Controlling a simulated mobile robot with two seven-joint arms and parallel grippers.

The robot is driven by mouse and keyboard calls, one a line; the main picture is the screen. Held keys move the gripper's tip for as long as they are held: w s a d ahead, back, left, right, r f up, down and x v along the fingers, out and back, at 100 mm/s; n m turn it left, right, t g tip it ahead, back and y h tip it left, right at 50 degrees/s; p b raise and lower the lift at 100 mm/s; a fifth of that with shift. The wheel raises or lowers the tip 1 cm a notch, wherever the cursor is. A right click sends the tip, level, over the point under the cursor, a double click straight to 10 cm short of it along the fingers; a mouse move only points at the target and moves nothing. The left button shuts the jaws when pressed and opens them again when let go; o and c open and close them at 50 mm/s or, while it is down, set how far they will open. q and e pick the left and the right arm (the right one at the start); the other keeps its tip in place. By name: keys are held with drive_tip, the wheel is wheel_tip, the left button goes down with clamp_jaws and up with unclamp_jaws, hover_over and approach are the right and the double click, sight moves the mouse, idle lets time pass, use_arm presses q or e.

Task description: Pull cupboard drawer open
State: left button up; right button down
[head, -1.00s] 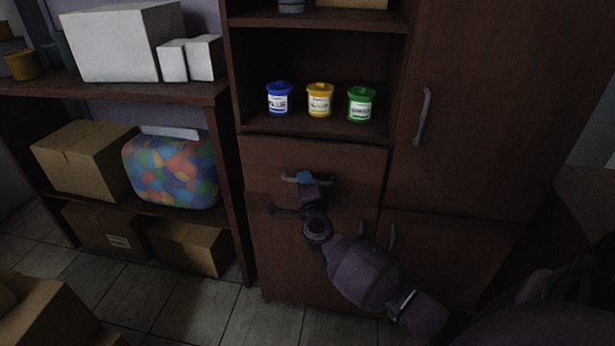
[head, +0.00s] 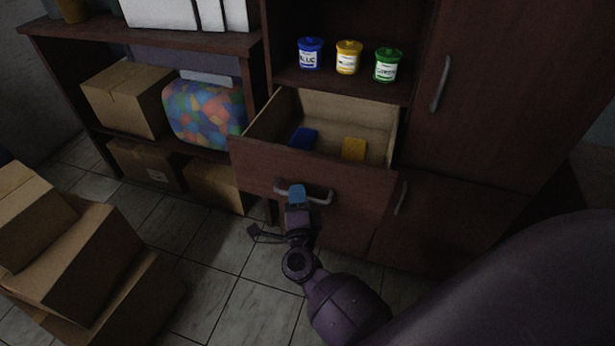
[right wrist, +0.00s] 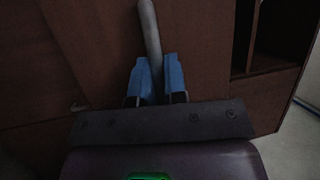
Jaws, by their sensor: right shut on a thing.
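The cupboard drawer (head: 350,190) stands well open in the head view, pulled out toward me. Inside it lie a blue item (head: 303,138) and a yellow item (head: 354,149). My right gripper (head: 297,194) is shut on the grey drawer handle (head: 320,197), near the handle's left part. In the right wrist view, the blue fingertips (right wrist: 156,78) sit on both sides of the handle bar (right wrist: 149,30). My left gripper is not in view.
Blue (head: 310,54), yellow (head: 348,57) and green (head: 387,65) tubs stand on the shelf above the drawer. A closed door (head: 500,100) is to the right. Stacked cardboard boxes (head: 90,260) stand at the lower left. Tiled floor (head: 215,250) is clear between them and the drawer.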

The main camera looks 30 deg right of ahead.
drive_tip(key=shift+s+a, duration=0.85)
drive_tip(key=shift+a, duration=0.1)
drive_tip(key=c, duration=1.2)
unclamp_jaws()
drive_tip(key=v, duration=1)
drive_tip(key=shift+s+a, duration=0.2)
drive_tip(key=shift+s, duration=0.15)
drive_tip(key=shift+f, duration=0.1)
